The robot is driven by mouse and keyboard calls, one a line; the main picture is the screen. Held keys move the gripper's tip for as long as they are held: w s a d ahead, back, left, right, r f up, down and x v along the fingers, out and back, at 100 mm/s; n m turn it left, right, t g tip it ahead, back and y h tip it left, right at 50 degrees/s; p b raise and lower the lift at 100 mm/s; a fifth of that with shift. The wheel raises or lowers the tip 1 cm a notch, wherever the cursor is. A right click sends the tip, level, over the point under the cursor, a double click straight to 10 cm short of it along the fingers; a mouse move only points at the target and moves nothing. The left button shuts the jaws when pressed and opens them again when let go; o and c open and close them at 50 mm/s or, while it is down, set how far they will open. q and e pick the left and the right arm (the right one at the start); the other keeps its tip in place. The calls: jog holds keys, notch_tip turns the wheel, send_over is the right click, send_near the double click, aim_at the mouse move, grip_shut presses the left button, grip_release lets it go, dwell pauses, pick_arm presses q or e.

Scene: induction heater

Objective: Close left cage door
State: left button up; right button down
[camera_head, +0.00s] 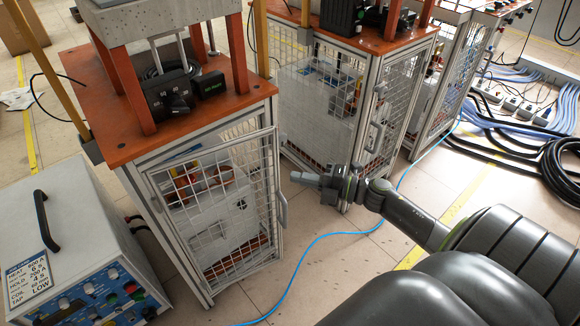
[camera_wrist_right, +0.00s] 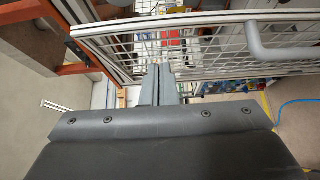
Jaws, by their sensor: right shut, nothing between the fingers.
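The left cage door (camera_head: 213,205) is a silver-framed wire mesh panel on the front of the left cage under an orange top (camera_head: 195,105). It looks slightly ajar, but its exact angle is hard to tell. Its grey handle (camera_head: 282,210) is on the right edge. My right gripper (camera_head: 297,178) is just right of the door's handle edge, with its fingers together and empty. In the wrist view, the shut fingers (camera_wrist_right: 159,82) point at a mesh panel (camera_wrist_right: 205,55) with a grey handle (camera_wrist_right: 262,48); contact cannot be told. My left gripper is out of view.
A second mesh cage (camera_head: 320,105) stands behind my right gripper. A grey power unit (camera_head: 80,250) stands at the lower left. A blue cable (camera_head: 300,258) crosses the tiled floor. Black hoses (camera_head: 560,170) lie at the right. Floor in front of the cages is mostly free.

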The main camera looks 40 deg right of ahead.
aim_at(272, 164)
jog(key=w, duration=0.4)
jog(key=shift+w+a, duration=0.1)
jog(key=shift+w, duration=0.3)
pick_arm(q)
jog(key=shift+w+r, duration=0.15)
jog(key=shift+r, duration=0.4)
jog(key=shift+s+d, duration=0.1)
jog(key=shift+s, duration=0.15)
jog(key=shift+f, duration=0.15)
